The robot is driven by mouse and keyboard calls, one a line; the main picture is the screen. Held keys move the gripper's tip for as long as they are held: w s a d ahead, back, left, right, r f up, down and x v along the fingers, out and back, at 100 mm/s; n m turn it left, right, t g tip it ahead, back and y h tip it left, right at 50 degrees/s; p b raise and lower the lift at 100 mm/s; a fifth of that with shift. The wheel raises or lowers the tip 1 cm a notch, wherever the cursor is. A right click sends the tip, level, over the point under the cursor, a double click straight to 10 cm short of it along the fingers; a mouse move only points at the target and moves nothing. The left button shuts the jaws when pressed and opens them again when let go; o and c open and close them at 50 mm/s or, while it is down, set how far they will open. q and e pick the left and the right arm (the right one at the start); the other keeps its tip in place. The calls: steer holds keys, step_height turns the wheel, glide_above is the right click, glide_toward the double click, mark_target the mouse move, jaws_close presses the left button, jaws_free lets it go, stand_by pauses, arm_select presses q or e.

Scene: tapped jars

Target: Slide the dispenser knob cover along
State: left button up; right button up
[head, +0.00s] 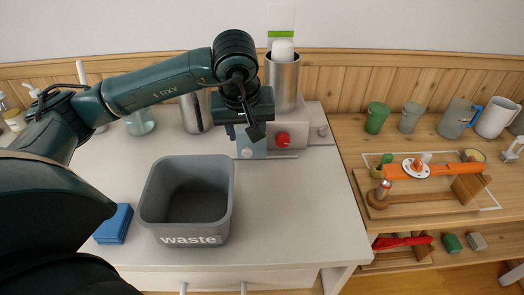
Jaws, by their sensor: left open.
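The dispenser (284,84) is a tall metal cylinder on a pale base at the back right of the white table. A red round knob (283,140) shows uncovered on the base's front. A blue-grey plate (251,147), seemingly the knob cover, is left of the red knob, beside a thin rail (283,157). My left gripper (250,130) is open and points down in front of this plate, hiding its upper part. I cannot tell whether its fingers touch the plate. My right gripper is out of view.
A grey waste bin (188,236) stands in front of the dispenser, with blue cloths (114,224) to its left. A metal canister (194,112) and a glass jar (140,122) stand behind. A wooden shelf on the right holds cups and an orange-handled device (440,169). The table's front right is clear.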

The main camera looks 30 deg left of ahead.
mark_target(247, 151)
arm_select(q)
steer(key=shift+m+t+y, duration=0.3)
steer(key=shift+y, duration=0.2)
steer(key=x, duration=0.4)
steer(key=p+x, duration=0.1)
steer(key=x, duration=0.7)
steer(key=shift+w+a+f, duration=0.1)
steer(key=shift+w+a, duration=0.25)
steer(key=shift+a, duration=0.15)
steer(key=shift+c, duration=0.5)
jaws_close()
